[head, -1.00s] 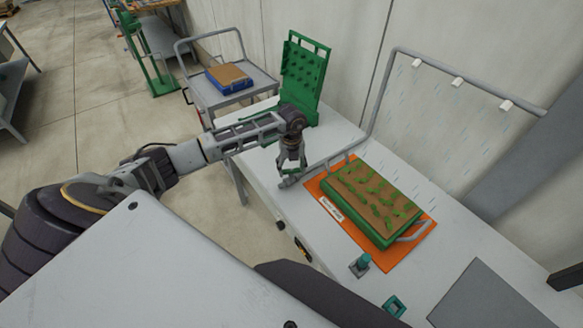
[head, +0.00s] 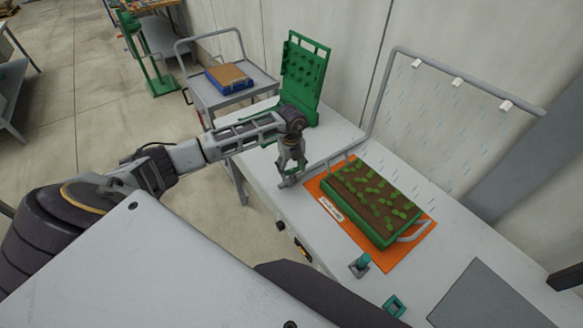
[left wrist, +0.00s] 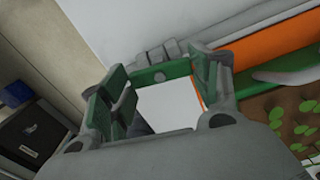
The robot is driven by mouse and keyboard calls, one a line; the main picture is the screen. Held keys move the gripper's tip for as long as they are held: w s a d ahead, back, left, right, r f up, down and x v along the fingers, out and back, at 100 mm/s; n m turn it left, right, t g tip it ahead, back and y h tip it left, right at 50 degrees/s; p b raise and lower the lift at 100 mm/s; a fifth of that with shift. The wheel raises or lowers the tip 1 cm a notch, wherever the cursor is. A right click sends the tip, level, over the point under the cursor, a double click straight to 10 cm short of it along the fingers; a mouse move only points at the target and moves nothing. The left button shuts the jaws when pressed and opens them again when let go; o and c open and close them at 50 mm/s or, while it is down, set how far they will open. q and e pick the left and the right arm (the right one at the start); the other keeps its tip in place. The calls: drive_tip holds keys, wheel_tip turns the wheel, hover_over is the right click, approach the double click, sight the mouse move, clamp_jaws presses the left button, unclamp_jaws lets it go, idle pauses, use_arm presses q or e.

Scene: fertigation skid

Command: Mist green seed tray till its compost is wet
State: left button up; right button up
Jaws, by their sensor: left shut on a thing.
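The green seed tray (head: 388,238) sits on an orange mat (head: 421,247) on the bench, with a white label at the mat's near edge. Its compost (head: 372,205) is dark brown all over, with several green seedlings. Streaks of mist fall from white nozzles (head: 457,82) on a grey overhead pipe (head: 375,98). My left gripper (head: 289,178) is at the pipe's near end, left of the mat. It is shut on a green valve handle (left wrist: 165,73), which lies between its fingers in the left wrist view. My right gripper is not in view.
A cart (head: 261,83) at the back holds a blue tray (head: 215,84) with light brown compost. A green perforated panel (head: 301,80) stands at the bench's far end. A teal knob (head: 363,261) and a small green frame (head: 395,305) are at the front. A grey plate (head: 482,302) lies at right.

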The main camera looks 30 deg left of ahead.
sight(291, 170)
use_arm(q)
drive_tip(key=o, duration=1)
drive_tip(key=shift+r, duration=0.15)
wheel_tip(291, 170, up, 12)
idle(0.8)
